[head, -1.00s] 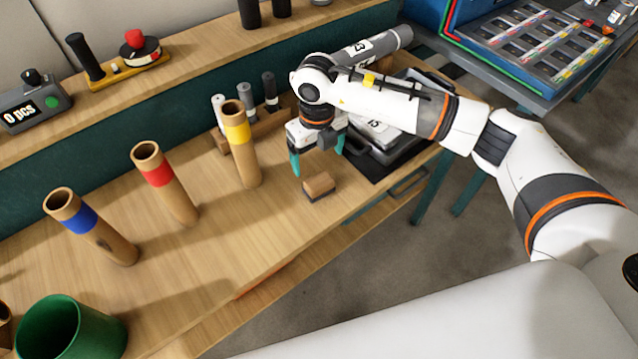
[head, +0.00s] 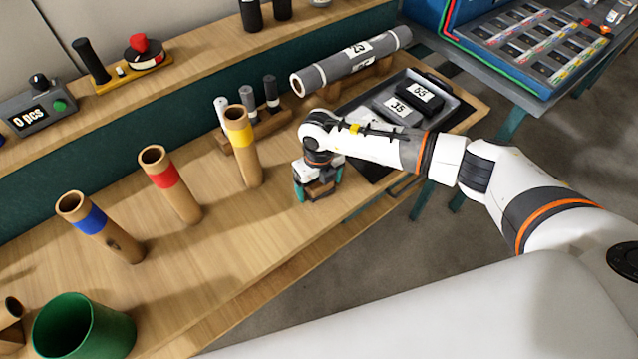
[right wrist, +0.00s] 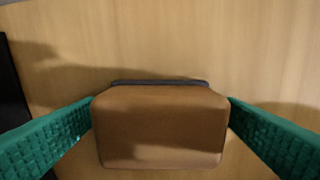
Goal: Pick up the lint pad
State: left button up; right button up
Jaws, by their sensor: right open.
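The lint pad is a brown block with a dark underside, standing on the wooden bench. In the right wrist view the lint pad (right wrist: 160,125) fills the lower middle. My right gripper (right wrist: 160,140) is open, with one green finger on each side of the pad, close to its ends. Whether the fingers touch it I cannot tell. In the head view my right gripper (head: 319,193) is low over the bench, and the pad (head: 320,189) is partly hidden between its fingers. My left gripper is not in view.
Cardboard tubes with yellow (head: 238,127), red (head: 166,176) and blue (head: 92,220) bands stand to the left. A tray (head: 452,113) with dark numbered pads and a grey roll (head: 352,62) lie behind. The bench's front edge is close to the gripper.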

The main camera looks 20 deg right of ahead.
jog(key=shift+c, duration=0.6)
jog(key=c, duration=1)
jog(key=shift+o, duration=0.2)
jog(key=shift+r, duration=0.1)
notch_tip(320, 180, up, 10)
jog(key=shift+f+b, duration=0.1)
jog(key=shift+b, duration=0.9)
